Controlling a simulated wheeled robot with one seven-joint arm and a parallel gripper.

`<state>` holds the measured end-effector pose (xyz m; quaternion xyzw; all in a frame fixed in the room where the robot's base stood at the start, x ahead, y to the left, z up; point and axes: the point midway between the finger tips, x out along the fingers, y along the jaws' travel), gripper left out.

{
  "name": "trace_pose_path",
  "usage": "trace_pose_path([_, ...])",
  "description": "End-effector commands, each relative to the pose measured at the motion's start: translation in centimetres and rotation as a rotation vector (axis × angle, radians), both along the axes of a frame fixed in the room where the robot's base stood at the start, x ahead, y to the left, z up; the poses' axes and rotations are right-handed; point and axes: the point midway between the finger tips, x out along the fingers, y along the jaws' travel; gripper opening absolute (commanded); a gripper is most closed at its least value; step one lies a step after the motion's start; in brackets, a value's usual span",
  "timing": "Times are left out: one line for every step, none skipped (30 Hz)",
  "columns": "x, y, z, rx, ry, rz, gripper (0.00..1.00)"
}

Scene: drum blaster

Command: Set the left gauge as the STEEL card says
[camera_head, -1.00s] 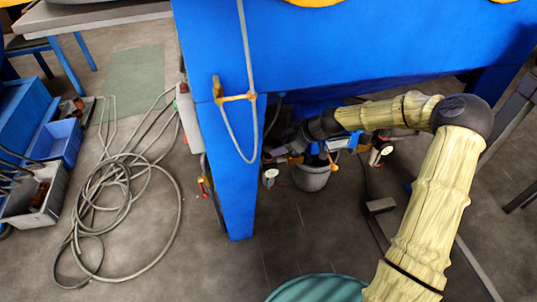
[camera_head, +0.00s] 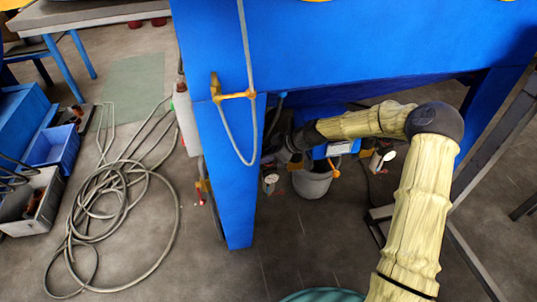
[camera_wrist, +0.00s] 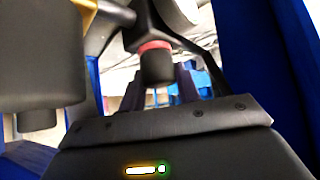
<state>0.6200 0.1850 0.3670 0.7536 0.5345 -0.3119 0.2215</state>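Under the blue cabinet, a small white round gauge (camera_head: 270,179) hangs at the left, just right of the blue leg. A second white gauge (camera_head: 389,155) is at the right. Their readings are too small to tell. A white label (camera_head: 340,149) shows between them on a blue part; I cannot read it or tell whether it is the STEEL card. In the wrist view, my gripper (camera_wrist: 160,92) has its two dark fingers apart. A black knob (camera_wrist: 156,65) with a red ring shows in line with the gap; I cannot tell whether they touch.
The blue leg (camera_head: 230,190) stands close to my wrist at the left. A grey bucket (camera_head: 312,183) stands below my forearm. A looped hose (camera_head: 243,150) hangs on the leg. Coiled grey hose (camera_head: 110,215) lies on the floor at the left.

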Motion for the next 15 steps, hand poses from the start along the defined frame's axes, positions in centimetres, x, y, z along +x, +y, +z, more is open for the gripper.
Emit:
trace_pose_path([-0.03,0.00,-0.01,0.000,0.001,0.001,0.10])
trace_pose_path([-0.03,0.00,-0.01,0.000,0.001,0.000,0.10])
trace_pose_path([-0.04,0.00,0.00,0.000,0.001,-0.001,0.10])
trace_pose_path([-0.04,0.00,0.01,0.000,0.001,-0.002,0.10])
trace_pose_path([-0.04,0.00,0.01,0.000,0.001,-0.005,0.10])
trace_pose_path([-0.05,0.00,0.03,0.000,0.002,-0.008,0.10])
trace_pose_path([-0.07,0.00,0.04,0.000,0.002,-0.013,0.10])
trace_pose_path([-0.08,0.01,0.05,0.000,0.002,-0.017,0.10])
trace_pose_path([-0.10,0.01,0.07,0.000,0.002,-0.025,0.10])
trace_pose_path([-0.11,0.00,0.08,0.000,0.002,-0.033,0.10])
trace_pose_path([-0.12,0.01,0.09,-0.001,0.003,-0.042,0.10])
trace_pose_path([-0.12,0.00,0.11,-0.001,0.003,-0.056,0.10])
trace_pose_path([-0.11,-0.01,0.13,-0.001,0.002,-0.068,0.10])
trace_pose_path([-0.12,-0.02,0.16,-0.001,0.003,-0.081,0.10])
trace_pose_path([-0.16,0.00,0.17,-0.002,0.004,-0.100,0.10])
